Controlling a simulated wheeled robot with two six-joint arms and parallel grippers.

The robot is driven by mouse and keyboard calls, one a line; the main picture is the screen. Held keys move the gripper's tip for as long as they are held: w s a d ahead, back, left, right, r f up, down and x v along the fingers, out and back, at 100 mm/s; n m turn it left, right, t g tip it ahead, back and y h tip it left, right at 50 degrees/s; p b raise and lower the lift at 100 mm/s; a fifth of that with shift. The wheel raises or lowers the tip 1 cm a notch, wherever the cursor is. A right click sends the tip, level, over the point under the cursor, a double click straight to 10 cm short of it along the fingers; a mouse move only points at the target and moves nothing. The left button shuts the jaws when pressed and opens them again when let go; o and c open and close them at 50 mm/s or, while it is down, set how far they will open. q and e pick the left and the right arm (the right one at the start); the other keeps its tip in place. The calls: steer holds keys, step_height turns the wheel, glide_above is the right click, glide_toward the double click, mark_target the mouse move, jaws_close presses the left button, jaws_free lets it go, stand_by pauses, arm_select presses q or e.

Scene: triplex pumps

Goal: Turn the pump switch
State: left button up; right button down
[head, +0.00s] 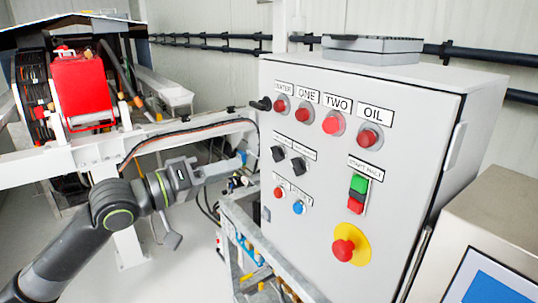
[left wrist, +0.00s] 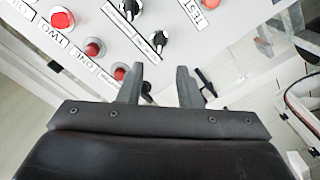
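The grey control cabinet (head: 330,240) has red lamps labelled WATER, ONE, TWO and OIL along its top. A black handle-like switch (head: 262,103) sticks out by the WATER lamp (head: 280,105). Two black rotary knobs (head: 278,154) (head: 298,164) sit below. I cannot tell which is the pump switch. My left gripper (head: 238,163) is just left of the panel's left edge. In the left wrist view its two fingers (left wrist: 160,85) are apart and empty, pointing at the panel's edge. A black part (left wrist: 146,88) shows between them, beside the WATER lamp (left wrist: 120,72). My right gripper is out of view.
A green and red start/halt button (head: 357,194) and a yellow-ringed red stop button (head: 345,246) sit lower right on the panel. A metal rail frame (head: 255,245) stands in front. A white beam (head: 170,137) and red machine (head: 85,90) are at left.

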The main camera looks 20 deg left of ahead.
mark_target(273, 156)
arm_select(q)
steer(key=p+x, duration=0.2)
steer(key=x, duration=0.6)
steer(key=shift+w+d+r+p, duration=0.1)
steer(key=shift+w+d+p, duration=0.2)
steer(key=shift+x, duration=0.8)
steer(key=shift+c, duration=0.3)
jaws_close()
